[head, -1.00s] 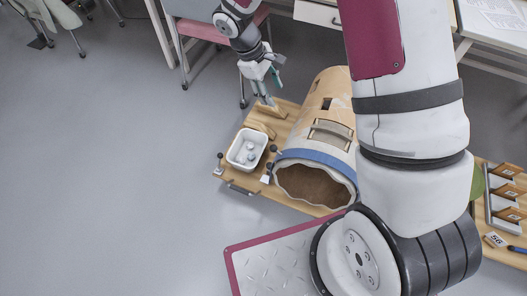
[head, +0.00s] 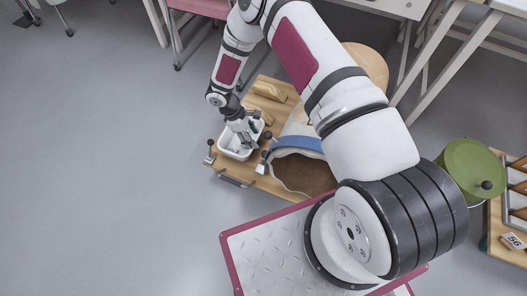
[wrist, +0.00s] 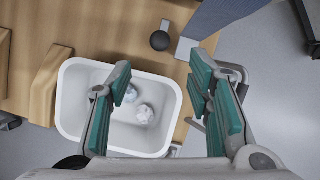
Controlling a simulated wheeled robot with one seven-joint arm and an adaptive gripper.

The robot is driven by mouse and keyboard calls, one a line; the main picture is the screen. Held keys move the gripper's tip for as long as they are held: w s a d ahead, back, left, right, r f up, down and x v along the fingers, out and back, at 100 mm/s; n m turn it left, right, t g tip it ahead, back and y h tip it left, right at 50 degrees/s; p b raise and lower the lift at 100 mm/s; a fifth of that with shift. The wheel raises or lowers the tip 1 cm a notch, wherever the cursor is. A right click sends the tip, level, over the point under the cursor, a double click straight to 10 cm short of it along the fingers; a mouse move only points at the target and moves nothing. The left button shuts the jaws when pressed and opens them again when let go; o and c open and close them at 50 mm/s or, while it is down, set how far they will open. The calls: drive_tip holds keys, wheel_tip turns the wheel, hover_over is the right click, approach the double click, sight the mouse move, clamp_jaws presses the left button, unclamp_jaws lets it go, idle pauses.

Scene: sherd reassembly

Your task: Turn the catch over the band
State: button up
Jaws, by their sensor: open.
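The blue band (head: 300,144) runs around the open near end of a large tan vessel (head: 295,124); it also shows at the top of the wrist view (wrist: 222,14). Beside the band, a catch with a black ball knob (head: 264,154) and a pale flat plate (head: 261,168) stands on the wooden board. The wrist view shows a black knob (wrist: 159,41) and a grey plate (wrist: 185,48) beside the band, apart from my fingers. My gripper (head: 247,142) is open and empty above the white tub, with teal finger pads spread in the wrist view (wrist: 160,78). My arm hides much of the vessel.
The white tub (wrist: 66,112) holds crumpled white pieces. A wooden block (head: 268,91) lies behind it. Another black-knobbed post (head: 210,144) stands at the board's left corner, near a metal handle (head: 235,181). A green round object (head: 472,165) is at right. Floor at left is clear.

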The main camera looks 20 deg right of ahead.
sight(264, 153)
drive_tip(key=b+x, duration=0.3)
drive_tip(key=x, duration=0.8)
drive_tip(key=shift+d, duration=0.1)
clamp_jaws()
